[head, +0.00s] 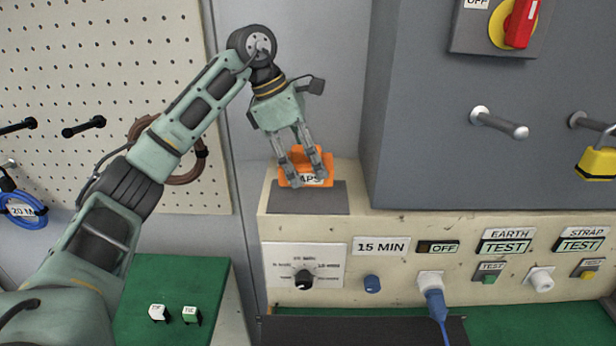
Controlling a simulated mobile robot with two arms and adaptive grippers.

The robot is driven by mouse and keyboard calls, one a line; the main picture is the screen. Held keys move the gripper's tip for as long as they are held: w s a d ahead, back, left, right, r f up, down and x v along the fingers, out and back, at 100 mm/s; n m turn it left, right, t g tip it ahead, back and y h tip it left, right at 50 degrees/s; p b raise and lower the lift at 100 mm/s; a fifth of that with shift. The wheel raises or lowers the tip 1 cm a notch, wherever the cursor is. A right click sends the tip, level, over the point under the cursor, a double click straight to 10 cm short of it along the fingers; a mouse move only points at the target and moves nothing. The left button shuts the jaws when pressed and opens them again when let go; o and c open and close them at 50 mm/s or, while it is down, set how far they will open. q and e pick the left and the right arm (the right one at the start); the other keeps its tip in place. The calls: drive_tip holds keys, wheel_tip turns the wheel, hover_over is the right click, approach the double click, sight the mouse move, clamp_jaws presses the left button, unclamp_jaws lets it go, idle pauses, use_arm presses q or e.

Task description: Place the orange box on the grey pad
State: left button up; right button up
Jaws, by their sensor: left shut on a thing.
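The orange box (291,180) has a pale label with dark letters, partly hidden by my fingers. It is at the grey pad (309,203), over the pad's back part. The pad lies on top of the cream panel housing at its left end. My left gripper (308,176) reaches down from above and is shut on the orange box. I cannot tell whether the box rests on the pad or is slightly above it. My right gripper is not in view.
A large grey cabinet (420,120) stands right of the pad, with a peg (500,123) sticking out. The cream housing (395,225) has knobs and buttons on its front. A green mat (165,275) lies at lower left. A pegboard (90,60) stands behind my left arm.

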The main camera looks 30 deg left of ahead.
sight(308, 180)
use_arm(q)
drive_tip(key=shift+w+f, duration=0.25)
drive_tip(key=shift+f, duration=0.75)
wheel_tip(308, 180, down, 3)
drive_tip(key=shift+w+p, duration=0.15)
drive_tip(key=shift+p, duration=0.45)
drive_tip(key=o, duration=1.3)
drive_tip(key=shift+f, duration=0.15)
drive_tip(key=shift+r, duration=0.35)
drive_tip(key=b+v, duration=0.2)
drive_tip(key=v, duration=0.9)
drive_tip(key=shift+r, duration=0.25)
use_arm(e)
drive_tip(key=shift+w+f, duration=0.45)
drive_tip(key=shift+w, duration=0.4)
